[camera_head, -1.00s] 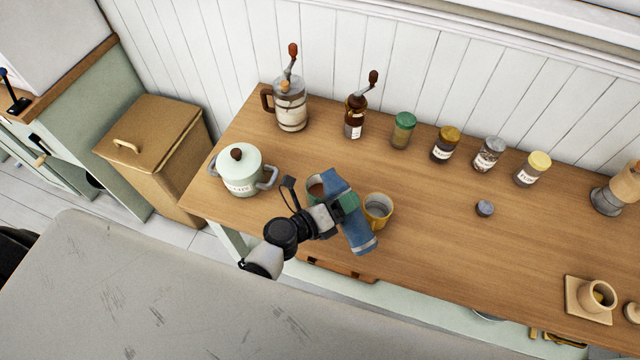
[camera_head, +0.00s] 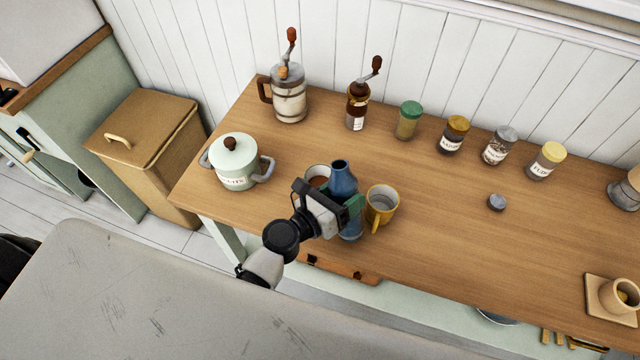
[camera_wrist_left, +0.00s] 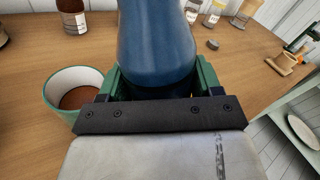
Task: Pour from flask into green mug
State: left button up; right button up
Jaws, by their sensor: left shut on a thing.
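My left gripper (camera_head: 346,208) is shut on the blue flask (camera_head: 342,180) and holds it close to upright, mouth up. The flask also fills the upper middle of the left wrist view (camera_wrist_left: 158,45), between the green fingers; its mouth is out of that picture. The green mug (camera_head: 316,171) stands upright on the table just left of the flask, partly hidden by my gripper in the head view. In the left wrist view the mug (camera_wrist_left: 72,80) has a green outside, a white inside and brown contents. My right gripper is not in view.
A yellow mug (camera_head: 381,205) stands close to the flask's right. A lidded pot (camera_head: 234,165) is on the wooden table (camera_head: 440,220) at left. Grinders and several jars line the back. A small grey lid (camera_head: 496,202) lies at right, with clear table around it.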

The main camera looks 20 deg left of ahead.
aim_at(347, 186)
pick_arm(q)
jog(key=m+b, duration=0.3)
jog(key=shift+s+d+f+m, duration=0.1)
jog(key=shift+s+d+m, duration=0.15)
jog(key=shift+d+m, duration=0.1)
jog(key=shift+r+p, duration=0.45)
jog(key=shift+r, duration=0.05)
notch_tip(347, 186, up, 5)
jog(key=p, duration=0.5)
jog(key=shift+r, duration=0.15)
jog(key=shift+s, duration=0.1)
